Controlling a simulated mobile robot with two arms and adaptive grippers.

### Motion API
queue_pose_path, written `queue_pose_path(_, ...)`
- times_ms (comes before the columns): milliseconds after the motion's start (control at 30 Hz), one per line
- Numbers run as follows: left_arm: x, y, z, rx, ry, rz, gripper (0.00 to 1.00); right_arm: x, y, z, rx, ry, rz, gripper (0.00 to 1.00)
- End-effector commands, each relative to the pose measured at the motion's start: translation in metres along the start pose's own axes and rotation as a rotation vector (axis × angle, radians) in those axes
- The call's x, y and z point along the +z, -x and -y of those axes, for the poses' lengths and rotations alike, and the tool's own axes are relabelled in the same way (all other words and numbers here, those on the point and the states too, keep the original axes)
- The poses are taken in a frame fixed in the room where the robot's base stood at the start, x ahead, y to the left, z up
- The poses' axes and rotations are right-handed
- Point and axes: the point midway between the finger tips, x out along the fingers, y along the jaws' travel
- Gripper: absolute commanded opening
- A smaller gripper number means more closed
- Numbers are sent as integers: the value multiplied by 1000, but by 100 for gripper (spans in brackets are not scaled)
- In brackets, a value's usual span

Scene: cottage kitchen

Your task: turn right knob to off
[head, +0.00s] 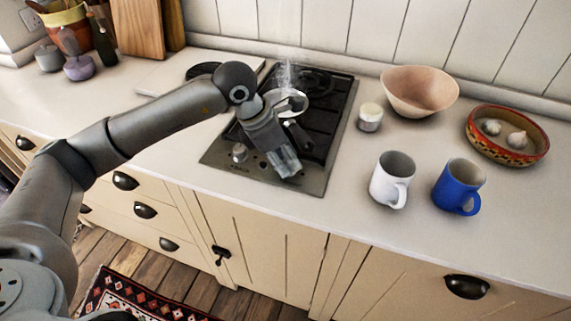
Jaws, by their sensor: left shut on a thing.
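The gas hob (319,178) is set into the counter, with one knob (239,152) showing at its front left. My left gripper (284,163) reaches down over the hob's front right, its fingers shut at the front panel where the right knob sits. The fingers hide the right knob, so its angle cannot be read. A small pan (297,103) with a light inside stands on a burner behind the gripper, partly covered by my arm, with steam above it. My right gripper is not in view.
A white mug (386,184), a blue mug (452,189), a small jar (370,118), a pink bowl (414,92) and a patterned dish (478,145) holding garlic stand right of the hob. Boards and pots stand at the back left. The counter's front edge is clear.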

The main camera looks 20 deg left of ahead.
Motion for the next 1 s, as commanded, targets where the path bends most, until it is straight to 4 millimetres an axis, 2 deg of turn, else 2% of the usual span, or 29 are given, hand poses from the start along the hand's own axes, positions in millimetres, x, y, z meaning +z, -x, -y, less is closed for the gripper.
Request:
queue_pose_path(333,0,1,0,-4,-13,1,4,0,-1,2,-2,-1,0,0)
queue_pose_path(367,0,1,0,-4,-13,1,32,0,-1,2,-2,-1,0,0)
queue_pose_path(500,0,1,0,-4,-12,1,49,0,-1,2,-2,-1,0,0)
queue_pose_path(833,0,2,0,-4,-11,1,49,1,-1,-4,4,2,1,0)
queue_pose_path(1000,1,21,-2,-1,-10,2,49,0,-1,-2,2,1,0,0)
